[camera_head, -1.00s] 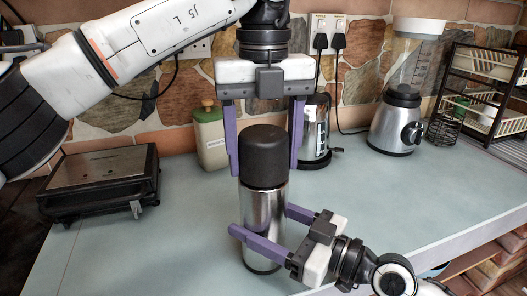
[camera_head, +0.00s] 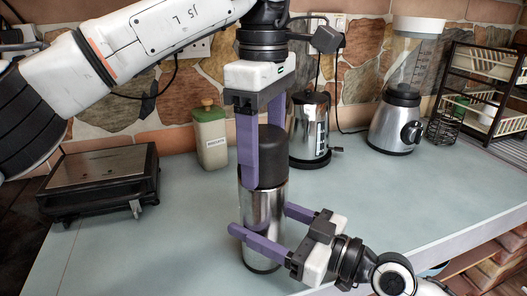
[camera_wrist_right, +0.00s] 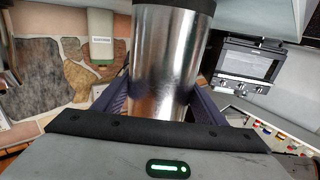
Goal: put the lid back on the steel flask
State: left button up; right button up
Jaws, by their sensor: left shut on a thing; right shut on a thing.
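The steel flask (camera_head: 262,230) stands upright on the counter, a shiny cylinder. Its black lid (camera_head: 272,150) sits upright on the flask's top, with no gap visible between them. My left gripper (camera_head: 264,160) points straight down and is shut on the lid, one purple finger in front and the other mostly hidden behind. My right gripper (camera_head: 262,219) comes from the lower right and is shut on the flask's body, a finger on either side. The right wrist view shows the flask's steel body (camera_wrist_right: 168,60) between the fingers; the lid is not clear there.
A green-lidded canister (camera_head: 210,135) and a steel kettle (camera_head: 309,130) stand behind the flask. A blender (camera_head: 398,115) and a dish rack (camera_head: 485,95) are at the back right. A black-and-steel grill (camera_head: 100,180) is at the left. The counter (camera_head: 400,205) right of the flask is clear.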

pick_arm(q)
jog(key=shift+m, duration=0.3)
jog(key=o, duration=1.3)
jog(key=shift+c, duration=0.2)
notch_tip(320, 180, up, 8)
jog(key=shift+f, duration=0.2)
pick_arm(e)
jog(key=o, duration=2.2)
jog(key=shift+c, duration=0.2)
